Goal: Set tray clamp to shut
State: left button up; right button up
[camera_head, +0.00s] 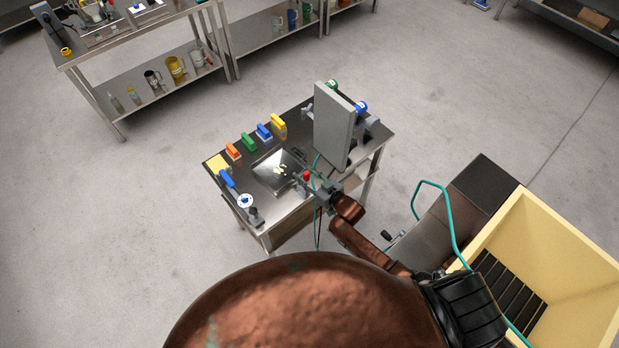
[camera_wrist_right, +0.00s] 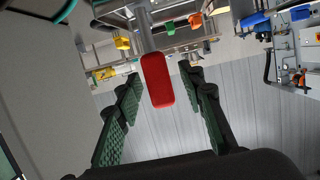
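The tray clamp's red handle (camera_head: 306,175) stands at the near right side of the shiny tray (camera_head: 268,180) on the steel table. In the right wrist view the red handle (camera_wrist_right: 157,80) is large, on a grey stem, and lies in line between my fingers. My right gripper (camera_head: 309,182) is at the handle; its green-padded fingers (camera_wrist_right: 164,78) are spread, with a visible gap on each side of the red handle. The clamp's base is largely hidden by my gripper in the head view. My left gripper is not in view.
A grey upright box (camera_head: 334,125) stands on the table just beyond my right gripper. Orange, green, blue and yellow handled items (camera_head: 249,141) line the table's far edge. A blue-handled device (camera_head: 227,178) is at the left. A yellow bin (camera_head: 545,250) is at the right.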

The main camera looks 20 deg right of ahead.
jog(key=v, duration=1.2)
dwell(0.6)
